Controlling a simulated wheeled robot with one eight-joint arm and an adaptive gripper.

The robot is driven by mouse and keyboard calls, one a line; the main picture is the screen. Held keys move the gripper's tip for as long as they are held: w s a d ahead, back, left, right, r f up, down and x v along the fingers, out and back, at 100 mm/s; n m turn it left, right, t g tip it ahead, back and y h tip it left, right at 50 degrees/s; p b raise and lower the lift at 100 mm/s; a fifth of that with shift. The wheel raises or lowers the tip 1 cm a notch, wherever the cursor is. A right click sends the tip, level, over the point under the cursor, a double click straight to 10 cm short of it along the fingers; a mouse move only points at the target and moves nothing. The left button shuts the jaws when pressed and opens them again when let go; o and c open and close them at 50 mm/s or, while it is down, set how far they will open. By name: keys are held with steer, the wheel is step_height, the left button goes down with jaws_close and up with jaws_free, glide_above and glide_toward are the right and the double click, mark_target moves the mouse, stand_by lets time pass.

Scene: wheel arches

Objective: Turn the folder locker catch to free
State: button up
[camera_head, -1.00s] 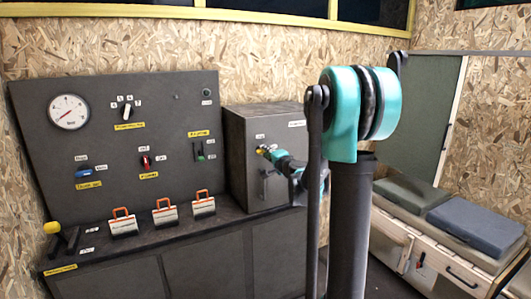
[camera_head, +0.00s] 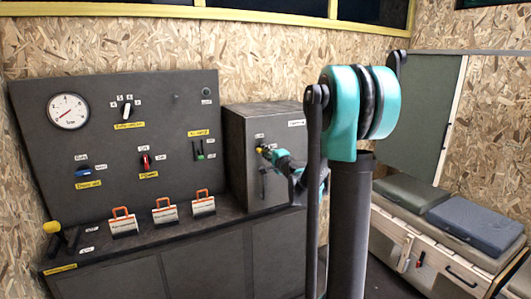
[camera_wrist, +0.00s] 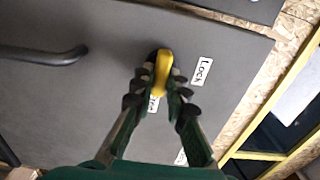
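The folder locker (camera_head: 245,160) is the dark box at the right end of the counter. Its yellow catch (camera_wrist: 163,72) is on the locker's front face in the wrist view, with a dark round base behind its upper end. A "Lock" label (camera_wrist: 201,72) is to its right. Another label (camera_wrist: 153,104), partly hidden by the fingers, is just below the catch. The catch's lower end points down toward that label. My gripper (camera_wrist: 162,85) has a fingertip close on each side of the catch and looks shut on it. In the head view my gripper (camera_head: 268,152) is at the locker front.
A dark handle (camera_wrist: 45,54) sticks out left of the catch in the wrist view. The panel (camera_head: 120,130) with a gauge, knobs and switches stands left of the locker. Several orange-handled clips (camera_head: 164,212) stand on the counter. A cushioned bench (camera_head: 470,230) is at right.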

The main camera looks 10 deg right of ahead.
steer(key=o, duration=0.4)
steer(key=v, duration=1.2)
steer(key=s+a+f+n+g, duration=0.8)
steer(key=s+a+f+n, duration=0.15)
steer(key=s+f, duration=0.4)
steer(key=s+d+f+n+g+h, duration=0.2)
steer(key=s+d+f, duration=0.2)
steer(key=s, duration=0.4)
steer(key=s+d+f+n+g+h, duration=0.3)
steer(key=s+d+f, duration=0.2)
steer(key=s+f, duration=0.2)
steer(key=shift+s+f+h, duration=0.25)
steer(key=shift+s+h, duration=0.05)
steer(key=shift+s, duration=0.5)
